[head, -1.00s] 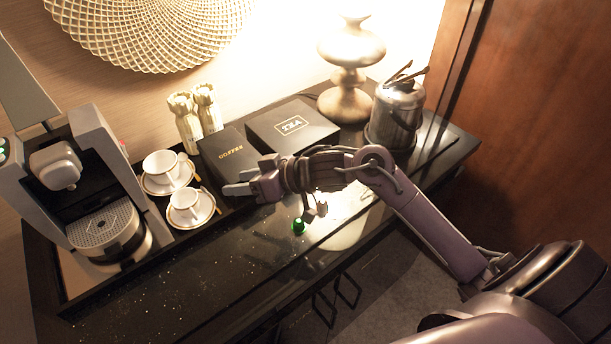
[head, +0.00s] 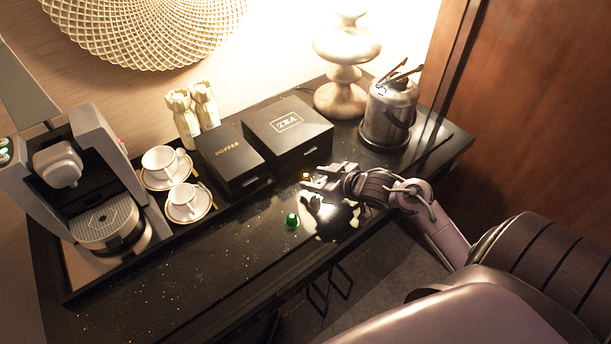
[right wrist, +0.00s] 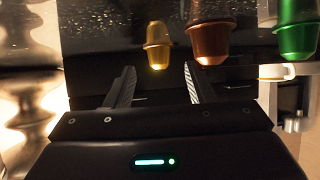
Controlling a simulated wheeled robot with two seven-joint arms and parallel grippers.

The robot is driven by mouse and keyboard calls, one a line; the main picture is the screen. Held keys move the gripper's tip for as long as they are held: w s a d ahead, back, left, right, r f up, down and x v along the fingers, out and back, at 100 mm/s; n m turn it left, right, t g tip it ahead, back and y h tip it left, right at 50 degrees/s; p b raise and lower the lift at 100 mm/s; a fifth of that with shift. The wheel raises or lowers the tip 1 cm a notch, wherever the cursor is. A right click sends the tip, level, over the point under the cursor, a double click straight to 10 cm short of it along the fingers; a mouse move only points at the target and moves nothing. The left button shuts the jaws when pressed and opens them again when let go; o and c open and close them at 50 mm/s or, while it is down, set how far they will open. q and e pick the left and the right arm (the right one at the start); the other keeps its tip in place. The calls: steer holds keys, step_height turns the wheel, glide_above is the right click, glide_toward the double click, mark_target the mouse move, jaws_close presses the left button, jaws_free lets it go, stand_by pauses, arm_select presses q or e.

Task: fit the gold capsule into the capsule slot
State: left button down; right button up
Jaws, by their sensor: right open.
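The gold capsule (right wrist: 158,46) stands just beyond and between my right gripper's fingertips in the right wrist view. In the head view it shows as a small gold spot (head: 305,177) at the gripper's tip. My right gripper (right wrist: 159,78) is open and empty; in the head view it (head: 312,178) is low over the counter, in front of the tea box. The coffee machine (head: 98,148) stands at the far left; I cannot make out its capsule slot clearly. My left gripper is not in view.
A copper capsule (right wrist: 210,42) stands close beside the gold one, and a green capsule (head: 291,220) is farther along. The tea box (head: 288,138), coffee box (head: 232,160) and cups (head: 186,198) line the back. The counter's front left is clear.

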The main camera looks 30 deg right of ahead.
mark_target(306, 178)
steer(key=shift+x, duration=1.45)
steer(key=shift+c, duration=0.4)
jaws_close()
